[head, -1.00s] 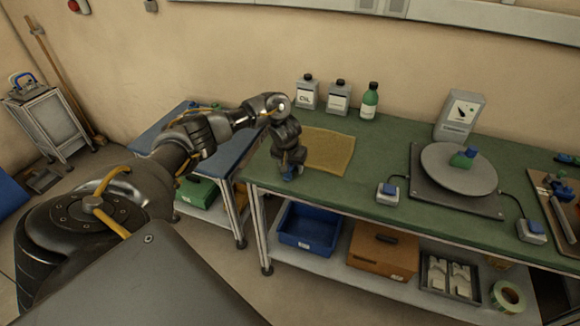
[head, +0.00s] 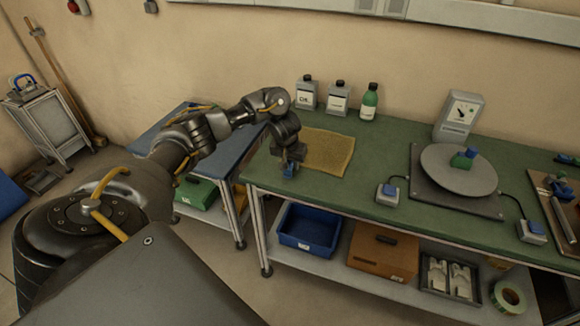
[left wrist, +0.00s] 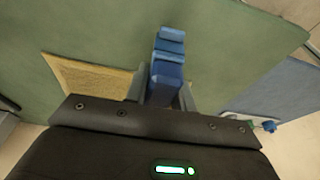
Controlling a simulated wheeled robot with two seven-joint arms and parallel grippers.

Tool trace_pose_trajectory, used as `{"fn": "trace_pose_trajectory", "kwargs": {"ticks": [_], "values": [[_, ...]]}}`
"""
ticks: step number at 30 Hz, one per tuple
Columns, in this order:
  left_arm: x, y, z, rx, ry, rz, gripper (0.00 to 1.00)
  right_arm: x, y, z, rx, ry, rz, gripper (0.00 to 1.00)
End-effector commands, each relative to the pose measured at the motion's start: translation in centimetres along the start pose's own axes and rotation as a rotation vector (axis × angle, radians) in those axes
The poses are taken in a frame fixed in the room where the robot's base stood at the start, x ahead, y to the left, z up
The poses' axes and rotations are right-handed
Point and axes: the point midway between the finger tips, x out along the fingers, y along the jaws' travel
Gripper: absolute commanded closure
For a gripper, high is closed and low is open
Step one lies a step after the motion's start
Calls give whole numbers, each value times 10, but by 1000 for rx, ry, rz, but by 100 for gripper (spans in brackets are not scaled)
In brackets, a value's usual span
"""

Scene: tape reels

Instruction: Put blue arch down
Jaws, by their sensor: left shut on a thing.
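The blue arch (left wrist: 168,62) is held between the fingers of my left gripper (left wrist: 163,92) in the left wrist view. In the head view, my left gripper (head: 291,160) points down over the left end of the green workbench (head: 330,187), with the small blue arch (head: 290,170) at its tips. The arch is at or just above the green top; I cannot tell whether it touches. My right gripper is not in view.
A tan mat (head: 328,152) lies just right of my left gripper. A round grey turntable (head: 458,168) is further right. Green top between gripper and switch box (head: 387,194) is clear.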

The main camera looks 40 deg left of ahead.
Motion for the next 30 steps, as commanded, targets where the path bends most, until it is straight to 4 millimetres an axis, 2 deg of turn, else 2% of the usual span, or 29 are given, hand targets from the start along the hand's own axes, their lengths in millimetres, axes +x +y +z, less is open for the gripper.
{"fn": "trace_pose_trajectory", "kwargs": {"ticks": [2, 5, 11, 15, 21, 30], "values": [[-11, 0, -4, 1, 4, 2, 100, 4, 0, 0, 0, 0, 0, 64], [-41, 3, -1, 7, 5, -1, 100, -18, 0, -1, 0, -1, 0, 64], [-97, 16, 22, 10, 5, -1, 100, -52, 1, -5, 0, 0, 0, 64], [-113, 28, 50, 10, 1, 0, 100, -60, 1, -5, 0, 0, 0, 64], [-135, 39, 80, 7, 1, 0, 100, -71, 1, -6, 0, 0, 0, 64], [-146, 46, 97, 1, 0, 0, 100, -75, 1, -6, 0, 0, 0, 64]]}}
